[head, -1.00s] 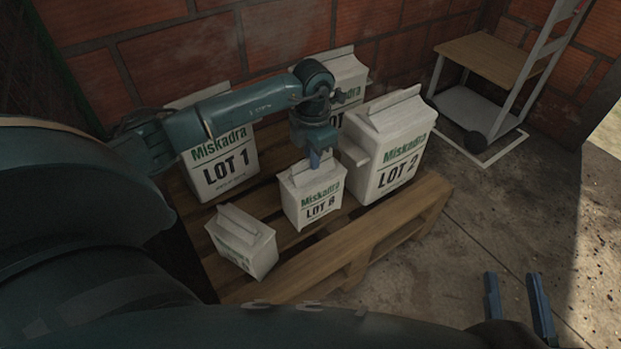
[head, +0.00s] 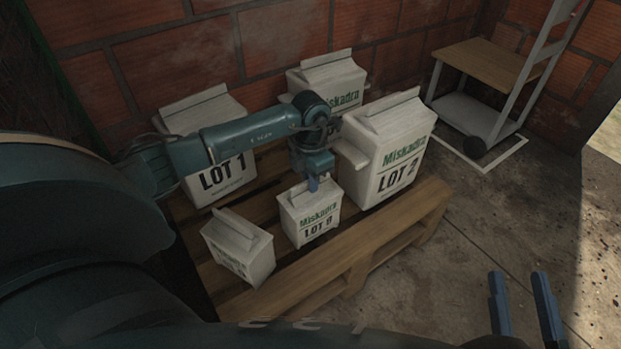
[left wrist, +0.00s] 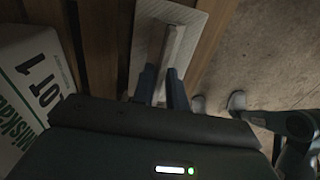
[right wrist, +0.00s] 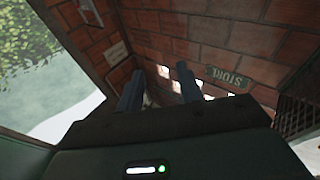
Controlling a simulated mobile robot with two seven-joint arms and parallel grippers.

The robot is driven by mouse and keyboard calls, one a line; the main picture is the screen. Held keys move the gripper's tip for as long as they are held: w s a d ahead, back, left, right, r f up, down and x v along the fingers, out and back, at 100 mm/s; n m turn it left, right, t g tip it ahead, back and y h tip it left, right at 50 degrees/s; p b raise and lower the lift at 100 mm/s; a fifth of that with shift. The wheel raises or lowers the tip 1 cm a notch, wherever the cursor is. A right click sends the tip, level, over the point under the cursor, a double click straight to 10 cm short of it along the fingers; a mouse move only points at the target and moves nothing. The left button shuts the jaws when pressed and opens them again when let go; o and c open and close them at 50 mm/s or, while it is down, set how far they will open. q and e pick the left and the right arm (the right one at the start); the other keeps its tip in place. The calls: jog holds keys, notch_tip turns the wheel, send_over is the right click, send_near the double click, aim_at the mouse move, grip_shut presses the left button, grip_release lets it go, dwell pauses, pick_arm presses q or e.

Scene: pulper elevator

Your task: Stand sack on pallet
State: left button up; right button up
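The small white sack marked LOT 8 (head: 310,215) is upright at the front middle of the wooden pallet (head: 330,277). I cannot tell whether its base fully touches the slats. My left gripper (head: 313,184) points down at its top. In the left wrist view, my left gripper's fingers (left wrist: 163,88) are on both sides of the sack's top seam (left wrist: 170,50) and appear closed on it. My right gripper (head: 523,308) is open and empty over the floor at the lower right. It also shows open in the right wrist view (right wrist: 158,85).
Another small sack (head: 238,250) stands to the left on the pallet. Larger sacks LOT 1 (head: 222,178) and LOT 2 (head: 392,160), and a third (head: 335,77), stand behind. A hand truck (head: 490,100) stands by the brick wall. The floor at the right is clear.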

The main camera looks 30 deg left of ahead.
pick_arm(q)
jog(key=shift+o, duration=1.4)
jog(key=shift+r, duration=0.1)
pick_arm(e)
jog(key=shift+r, duration=0.15)
pick_arm(q)
jog(key=shift+r, duration=0.35)
notch_tip(320, 180, up, 5)
jog(key=p, duration=0.2)
jog(key=shift+p, duration=0.35)
notch_tip(320, 180, up, 6)
jog(key=p, duration=0.2)
jog(key=shift+r, duration=0.2)
pick_arm(e)
jog(key=shift+s+d+n+h, duration=0.1)
jog(key=shift+d+n+h, duration=0.3)
jog(key=shift+n+h, duration=0.1)
